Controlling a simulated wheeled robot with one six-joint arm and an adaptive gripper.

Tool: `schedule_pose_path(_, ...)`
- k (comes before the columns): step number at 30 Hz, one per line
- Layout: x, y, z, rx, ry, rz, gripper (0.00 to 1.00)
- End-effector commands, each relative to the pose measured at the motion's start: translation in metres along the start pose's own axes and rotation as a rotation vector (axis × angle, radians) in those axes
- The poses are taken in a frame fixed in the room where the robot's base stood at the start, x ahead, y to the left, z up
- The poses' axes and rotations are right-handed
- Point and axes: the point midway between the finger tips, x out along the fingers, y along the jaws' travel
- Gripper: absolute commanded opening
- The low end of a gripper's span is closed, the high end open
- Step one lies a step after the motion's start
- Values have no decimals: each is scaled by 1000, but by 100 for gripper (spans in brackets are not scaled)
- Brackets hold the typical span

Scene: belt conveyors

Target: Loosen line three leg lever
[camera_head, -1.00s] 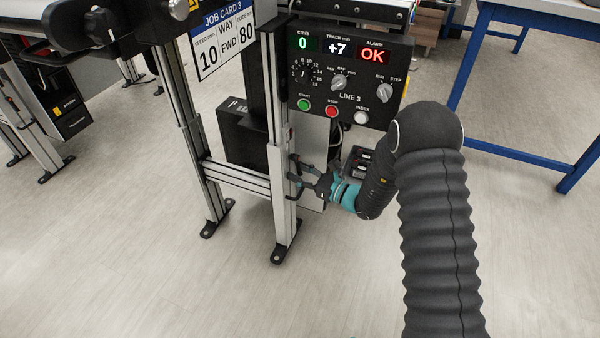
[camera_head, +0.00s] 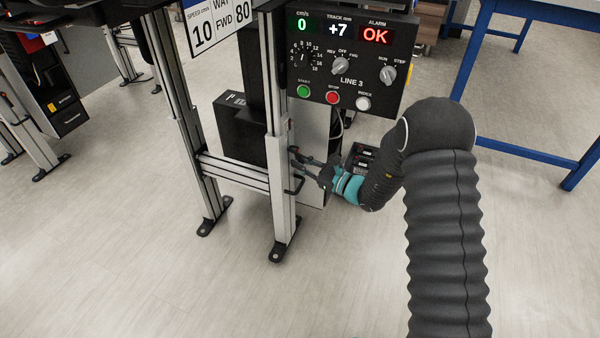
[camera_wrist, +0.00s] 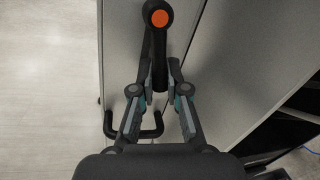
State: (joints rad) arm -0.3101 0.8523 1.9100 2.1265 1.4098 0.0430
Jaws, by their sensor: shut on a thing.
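The leg lever (camera_wrist: 159,50) is black with an orange round cap, seen end-on in the wrist view against the pale leg (camera_wrist: 125,60). My gripper (camera_wrist: 160,75) has its two fingers on either side of the lever's lower end and is shut on it. In the head view my gripper (camera_head: 302,161) reaches from the right to the front right leg (camera_head: 279,185) of the line 3 stand.
A black U-shaped handle (camera_wrist: 150,134) sits on the leg just below the lever. The line 3 control panel (camera_head: 350,65) hangs above my arm, showing 0, +7 and OK. A crossbar (camera_head: 235,172) joins the legs. A blue table (camera_head: 480,60) stands right; the front floor is clear.

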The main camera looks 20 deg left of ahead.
Motion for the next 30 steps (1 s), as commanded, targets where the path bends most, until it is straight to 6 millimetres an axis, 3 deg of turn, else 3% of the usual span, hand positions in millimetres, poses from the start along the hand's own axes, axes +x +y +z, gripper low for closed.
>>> schedule_pose_path(1, 0, -2, -7, -46, -12, -3, 0)
schedule_pose_path(5, 2, -9, -6, -167, -35, -4, 0)
schedule_pose_path(30, 9, -47, 24, -950, -188, -11, 0)
